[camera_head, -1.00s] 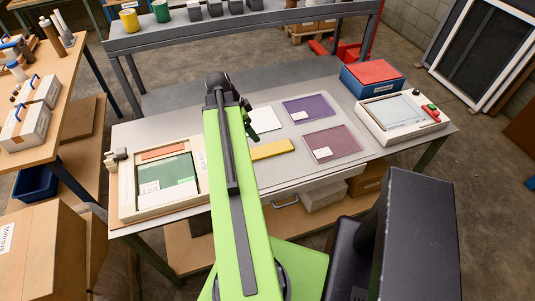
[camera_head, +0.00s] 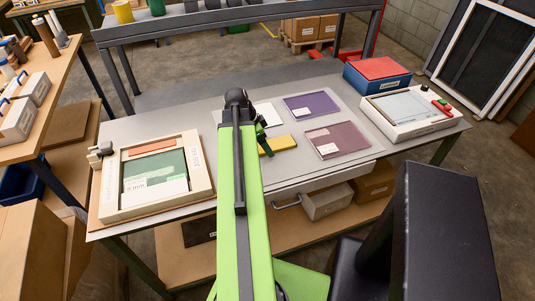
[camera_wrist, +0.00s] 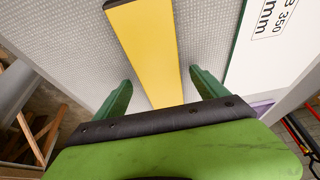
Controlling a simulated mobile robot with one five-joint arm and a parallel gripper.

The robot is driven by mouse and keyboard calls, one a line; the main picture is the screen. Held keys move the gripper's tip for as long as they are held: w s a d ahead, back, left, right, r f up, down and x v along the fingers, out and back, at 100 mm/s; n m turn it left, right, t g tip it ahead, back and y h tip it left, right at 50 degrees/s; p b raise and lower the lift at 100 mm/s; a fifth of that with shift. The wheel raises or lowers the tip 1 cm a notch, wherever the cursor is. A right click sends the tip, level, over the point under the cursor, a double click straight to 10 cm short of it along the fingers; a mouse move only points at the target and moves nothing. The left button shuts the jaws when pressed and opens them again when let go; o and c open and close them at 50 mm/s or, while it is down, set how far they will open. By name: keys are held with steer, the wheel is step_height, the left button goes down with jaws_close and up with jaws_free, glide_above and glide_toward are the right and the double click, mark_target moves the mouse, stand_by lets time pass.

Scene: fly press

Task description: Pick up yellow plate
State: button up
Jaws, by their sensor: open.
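The yellow plate (camera_head: 279,144) is a flat bar lying on the grey bench top, just right of my arm in the head view. In the wrist view the yellow plate (camera_wrist: 151,50) runs up and down between my two green fingers, its near end hidden behind the dark edge of my gripper. My gripper (camera_wrist: 162,82) is open, with a finger on either side of the plate and gaps between. I cannot tell the height of the fingers over the bench. In the head view my gripper (camera_head: 264,138) is partly hidden at the arm's end, by the plate's left end.
A white plate (camera_head: 266,115) lies close behind the yellow one. Purple (camera_head: 311,104) and mauve (camera_head: 337,140) plates lie to the right. A blue box with red lid (camera_head: 377,77) sits at the back.

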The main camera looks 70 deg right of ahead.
steer(key=shift+s+f, duration=0.1)
steer(key=shift+f, duration=0.1)
steer(key=c, duration=1.6)
steer(key=shift+r+p, duration=0.1)
steer(key=shift+p, duration=0.2)
